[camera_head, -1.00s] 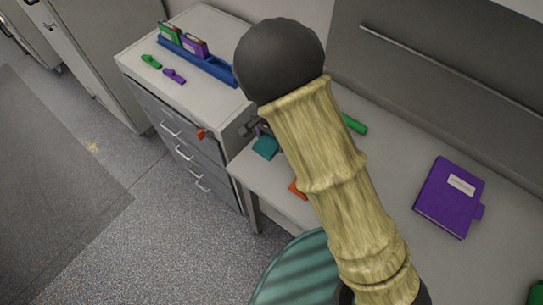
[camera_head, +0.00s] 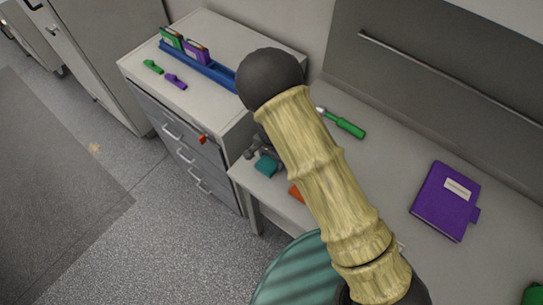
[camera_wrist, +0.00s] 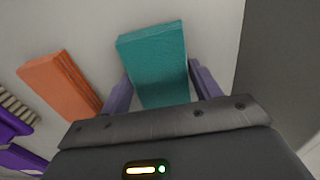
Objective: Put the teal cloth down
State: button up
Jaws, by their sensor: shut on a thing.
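The teal cloth (camera_wrist: 154,58) is a folded rectangular block between the two purple fingers of my gripper (camera_wrist: 161,80) in the wrist view. My gripper is shut on it, and the cloth's far end sticks out past the fingertips. In the head view, the cloth (camera_head: 266,164) is by the left end of the grey worktop (camera_head: 370,150), with my gripper (camera_head: 254,153) partly hidden behind my arm. I cannot tell whether the cloth touches the worktop.
An orange block-like cloth (camera_wrist: 62,84) lies left of the teal one. A green-handled screwdriver (camera_head: 345,125) and a purple notebook (camera_head: 446,202) lie farther right. A drawer cabinet (camera_head: 190,130) with a blue rack (camera_head: 198,65) stands left. A striped green round surface (camera_head: 300,272) is in front.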

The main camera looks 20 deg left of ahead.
jog(key=shift+f, duration=0.2)
jog(key=o, duration=1)
notch_tip(320, 180, up, 12)
jog(key=b, duration=0.3)
jog(key=shift+r, duration=0.1)
dwell(0.5)
